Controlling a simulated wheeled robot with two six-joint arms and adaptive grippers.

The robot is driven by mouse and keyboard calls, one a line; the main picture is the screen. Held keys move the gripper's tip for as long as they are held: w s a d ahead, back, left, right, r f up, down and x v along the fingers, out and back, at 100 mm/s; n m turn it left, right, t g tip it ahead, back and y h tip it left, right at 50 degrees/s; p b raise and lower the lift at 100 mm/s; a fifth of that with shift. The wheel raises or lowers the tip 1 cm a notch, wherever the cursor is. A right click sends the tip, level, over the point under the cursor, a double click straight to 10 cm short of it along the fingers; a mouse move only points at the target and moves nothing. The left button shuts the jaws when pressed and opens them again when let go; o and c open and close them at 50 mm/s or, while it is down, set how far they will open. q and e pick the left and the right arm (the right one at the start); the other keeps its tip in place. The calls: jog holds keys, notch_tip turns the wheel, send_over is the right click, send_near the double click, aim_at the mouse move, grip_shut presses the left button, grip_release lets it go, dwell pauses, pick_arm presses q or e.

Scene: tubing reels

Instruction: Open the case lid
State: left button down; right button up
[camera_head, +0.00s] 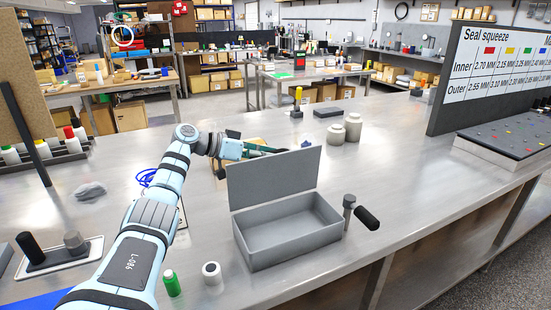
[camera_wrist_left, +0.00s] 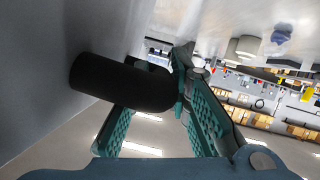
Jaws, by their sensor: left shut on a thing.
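The grey case (camera_head: 300,246) stands on the metal bench and its inside looks empty. Its lid (camera_head: 275,178) stands up, roughly upright, along the back edge. My left gripper (camera_head: 266,150) is behind the lid, near its top edge, with its fingertips partly hidden by the lid. In the left wrist view the green fingers (camera_wrist_left: 158,95) are shut on a black cylindrical handle (camera_wrist_left: 115,82) beside a grey surface that looks like the lid (camera_wrist_left: 40,70). My right gripper is not in view.
A grey post with a black cylinder (camera_head: 367,218) stands close to the case's right side. A white roll (camera_head: 211,273) and a green bottle (camera_head: 171,283) stand at front left. Pale jars (camera_head: 353,127) stand behind.

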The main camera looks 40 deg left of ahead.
pick_arm(q)
jog(key=shift+a+f, duration=0.1)
dwell(0.4)
jog(key=c, duration=1.5)
grip_release()
jog(key=shift+w, duration=0.1)
jog(key=v, duration=1.2)
